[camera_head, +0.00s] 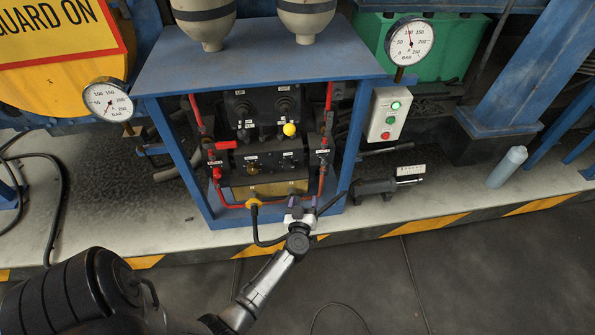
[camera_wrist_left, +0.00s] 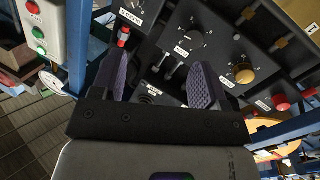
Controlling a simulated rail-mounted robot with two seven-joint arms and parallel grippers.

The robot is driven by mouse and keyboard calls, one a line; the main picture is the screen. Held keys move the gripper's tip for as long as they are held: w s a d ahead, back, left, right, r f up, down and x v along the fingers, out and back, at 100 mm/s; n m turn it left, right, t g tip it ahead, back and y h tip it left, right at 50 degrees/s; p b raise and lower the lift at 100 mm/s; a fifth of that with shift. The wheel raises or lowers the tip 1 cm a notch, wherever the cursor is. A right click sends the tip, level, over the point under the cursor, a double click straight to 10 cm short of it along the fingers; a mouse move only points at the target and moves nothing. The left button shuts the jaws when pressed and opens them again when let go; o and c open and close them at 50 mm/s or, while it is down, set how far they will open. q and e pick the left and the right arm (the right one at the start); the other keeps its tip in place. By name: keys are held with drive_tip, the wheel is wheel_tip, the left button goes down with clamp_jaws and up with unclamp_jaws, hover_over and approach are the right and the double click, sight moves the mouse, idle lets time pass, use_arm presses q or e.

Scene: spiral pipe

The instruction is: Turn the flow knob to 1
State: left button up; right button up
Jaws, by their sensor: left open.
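My left gripper (camera_head: 301,203) is in front of the blue-framed control cabinet, below its dials and apart from them. It is open and empty; its two purple-padded fingers also show in the left wrist view (camera_wrist_left: 160,78). The lower black panel (camera_head: 272,155) carries a gold knob (camera_head: 253,168) and a dark knob to its right. In the wrist view the gold knob (camera_wrist_left: 243,74) lies right of the fingers, and a dark knob (camera_wrist_left: 196,27) sits above them. My right gripper is not in view.
A yellow ball-topped lever (camera_head: 290,129) sticks out above the lower panel. Red pipes (camera_head: 325,150) run down the cabinet sides. A white button box (camera_head: 391,113) hangs at the right. A blue cabinet post (camera_wrist_left: 78,45) stands left of my fingers in the wrist view.

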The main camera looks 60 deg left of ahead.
sight(289, 168)
use_arm(q)
drive_tip(key=w+a+g+y+b, duration=0.1)
drive_tip(key=a+b, duration=0.1)
drive_tip(key=a, duration=0.2)
drive_tip(key=a+g+y+b, duration=0.1)
drive_tip(key=a+b, duration=0.1)
drive_tip(key=a, duration=0.2)
drive_tip(key=w+a+g+y+b, duration=0.1)
drive_tip(key=a+b, duration=0.1)
drive_tip(key=a, duration=0.3)
drive_tip(key=shift+w+r+m, duration=0.25)
drive_tip(key=shift+w+m, duration=0.1)
drive_tip(key=shift+m, duration=0.05)
drive_tip(key=shift+b+x, duration=0.55)
drive_tip(key=shift+x, duration=0.35)
drive_tip(key=shift+r, duration=0.15)
drive_tip(key=shift+s, duration=0.1)
drive_tip(key=c, duration=0.9)
